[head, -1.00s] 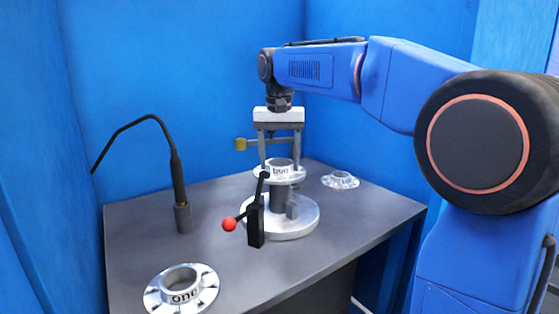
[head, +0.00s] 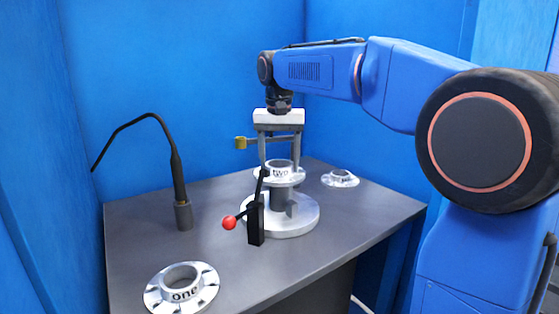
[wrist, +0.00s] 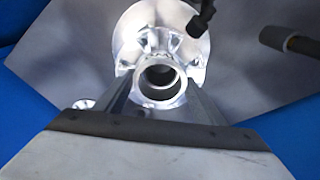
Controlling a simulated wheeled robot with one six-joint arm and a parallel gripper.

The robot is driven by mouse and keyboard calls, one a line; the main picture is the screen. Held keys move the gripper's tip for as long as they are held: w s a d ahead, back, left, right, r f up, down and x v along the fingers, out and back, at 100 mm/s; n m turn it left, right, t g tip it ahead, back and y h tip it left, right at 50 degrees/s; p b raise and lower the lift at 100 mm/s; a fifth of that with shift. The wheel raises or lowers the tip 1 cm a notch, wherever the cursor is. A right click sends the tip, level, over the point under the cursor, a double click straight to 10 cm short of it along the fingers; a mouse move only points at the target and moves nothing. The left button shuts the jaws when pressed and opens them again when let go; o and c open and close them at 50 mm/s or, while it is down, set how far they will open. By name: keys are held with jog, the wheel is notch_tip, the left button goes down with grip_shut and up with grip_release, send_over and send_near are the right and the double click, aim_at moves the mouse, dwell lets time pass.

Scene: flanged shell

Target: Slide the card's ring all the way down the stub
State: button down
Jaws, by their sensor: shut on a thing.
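My gripper (head: 280,155) points down and is shut on a metal flanged ring marked "two" (head: 281,173). One finger stands on each side of its collar. The ring is level above a round silver base (head: 305,222), around or over a dark upright stub (head: 278,198); I cannot tell how far down it sits. In the wrist view the ring's round bore (wrist: 158,78) shows between the fingers, with the base disc (wrist: 128,22) beyond it. No card is seen.
Flanged ring "one" (head: 205,292) lies front left, another ring (head: 340,179) back right. A black gooseneck (head: 183,215) stands left. A brass block (head: 241,143) shows beside my fingers.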

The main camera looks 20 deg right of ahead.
aim_at(280, 179)
jog(key=shift+f, duration=2.75)
dwell(0.7)
jog(key=shift+c, duration=2)
grip_release()
jog(key=shift+f, duration=0.15)
jog(key=r, duration=0.5)
jog(key=s+r, duration=0.1)
jog(key=r, duration=0.5)
jog(key=s+r, duration=0.1)
jog(key=r, duration=0.5)
jog(key=shift+a+r, duration=0.25)
jog(key=shift+a, duration=0.1)
jog(key=s+d+f+n+t, duration=0.1)
jog(key=s+d+f, duration=0.1)
jog(key=s+f, duration=0.8)
jog(key=s+d+f+n+t, duration=0.1)
jog(key=s+d+f, duration=0.2)
jog(key=s+f, duration=0.7)
jog(key=s+d+f+n+t, duration=0.1)
jog(key=s+d+f+n, duration=0.1)
jog(key=s+f, duration=0.9)
jog(key=shift+s+d+f+y, duration=0.1)
jog(key=shift+d+f+y, duration=0.1)
jog(key=shift+f, duration=0.5)
jog(key=shift+d+f+y, duration=0.1)
jog(key=shift+d+f, duration=0.1)
jog(key=shift+f, duration=0.45)
